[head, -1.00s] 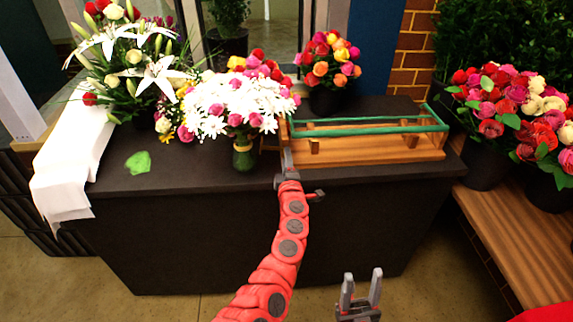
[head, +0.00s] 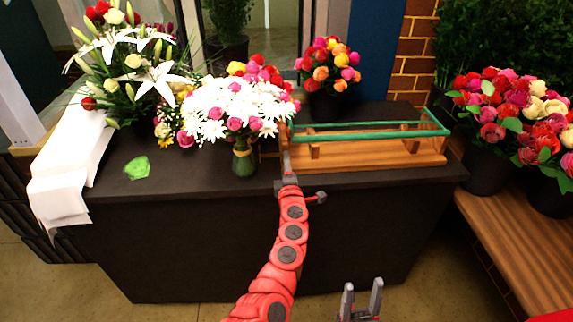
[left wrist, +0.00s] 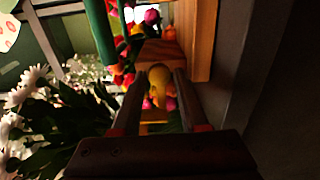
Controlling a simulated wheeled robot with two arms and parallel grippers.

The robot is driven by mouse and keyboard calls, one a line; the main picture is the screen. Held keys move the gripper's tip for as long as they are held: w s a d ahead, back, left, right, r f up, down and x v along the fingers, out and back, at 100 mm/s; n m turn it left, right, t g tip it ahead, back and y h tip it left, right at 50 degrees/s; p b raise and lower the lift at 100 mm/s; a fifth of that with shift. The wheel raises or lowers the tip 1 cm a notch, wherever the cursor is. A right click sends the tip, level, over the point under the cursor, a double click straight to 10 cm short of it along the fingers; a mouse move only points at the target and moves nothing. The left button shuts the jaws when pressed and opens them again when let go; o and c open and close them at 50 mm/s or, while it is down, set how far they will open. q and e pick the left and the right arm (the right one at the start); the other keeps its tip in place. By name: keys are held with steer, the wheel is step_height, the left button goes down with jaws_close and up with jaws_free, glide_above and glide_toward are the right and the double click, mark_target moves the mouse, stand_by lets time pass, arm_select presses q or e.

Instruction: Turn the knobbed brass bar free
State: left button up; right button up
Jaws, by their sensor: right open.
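A wooden rack (head: 375,160) with green rails (head: 370,133) stands on the dark counter. My left gripper (head: 286,160) is at the rack's left end, its fingers pointing away from me. In the left wrist view a rounded yellow knob-like end (left wrist: 160,78) shows between the fingertips of my left gripper (left wrist: 161,82), in front of a wooden block (left wrist: 160,52). It looks like the brass bar's knob. I cannot tell whether the fingers touch it, and the rest of the bar is not clear. My right gripper (head: 362,286) is open and empty, low in front of the counter.
A green vase (head: 244,160) with white daisies stands close left of my left gripper. Other bouquets (head: 328,78) stand behind. A white cloth (head: 70,165) and green scrap (head: 137,168) lie at left. A wooden bench (head: 525,235) with potted flowers is at right.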

arm_select(q)
steer(key=shift+o, duration=1.4)
steer(key=shift+s+d+f, duration=0.1)
steer(key=shift+s+d, duration=0.05)
steer(key=shift+s, duration=0.3)
steer(key=s, duration=1.6)
steer(key=shift+s+p, duration=0.25)
steer(key=shift+p, duration=0.05)
steer(key=shift+a, duration=0.2)
